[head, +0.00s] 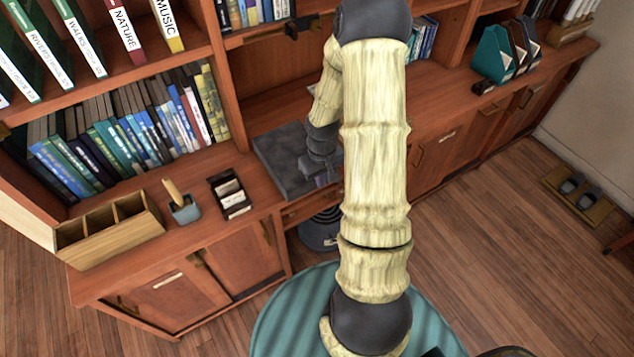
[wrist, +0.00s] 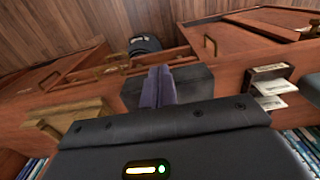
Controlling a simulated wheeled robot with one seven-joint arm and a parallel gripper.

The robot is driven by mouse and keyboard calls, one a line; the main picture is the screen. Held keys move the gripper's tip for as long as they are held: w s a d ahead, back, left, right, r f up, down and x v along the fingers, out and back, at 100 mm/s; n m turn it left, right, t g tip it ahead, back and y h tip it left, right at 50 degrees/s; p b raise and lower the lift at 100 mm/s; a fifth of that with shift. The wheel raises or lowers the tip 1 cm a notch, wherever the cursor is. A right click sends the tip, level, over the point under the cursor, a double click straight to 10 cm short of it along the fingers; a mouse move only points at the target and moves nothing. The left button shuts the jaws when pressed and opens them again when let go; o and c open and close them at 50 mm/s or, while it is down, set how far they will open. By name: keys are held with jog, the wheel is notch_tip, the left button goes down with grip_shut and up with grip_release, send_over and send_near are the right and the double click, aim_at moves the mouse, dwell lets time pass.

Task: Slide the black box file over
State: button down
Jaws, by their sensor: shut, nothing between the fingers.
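Three upright box files stand side by side on the counter at the upper right of the head view: a teal one (head: 490,54), a dark brown one (head: 516,47) and a very dark slate or black one (head: 531,42) at the right end. My gripper (head: 322,181) is far to their left, over the dark grey desk pad (head: 272,168), partly hidden by my arm. In the wrist view its two purple fingers (wrist: 158,86) are together and empty, above the pad. The box files are not recognisable in the wrist view.
Books fill the shelves behind. A small dark item (head: 485,87) lies before the teal file. My arm hides the middle counter.

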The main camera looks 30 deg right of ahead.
aim_at(314, 188)
jog(key=shift+w+a+f+p, duration=0.1)
jog(key=shift+w+f+p, duration=0.5)
jog(key=shift+f, duration=0.95)
jog(key=shift+w+d+f+p, duration=0.1)
jog(key=shift+w+f+p, duration=0.2)
jog(key=shift+w+f, duration=0.85)
jog(key=shift+w+a+f+p, duration=0.1)
jog(key=shift+w+f+p, duration=0.3)
jog(key=shift+f, duration=1.55)
jog(key=shift+s, duration=0.1)
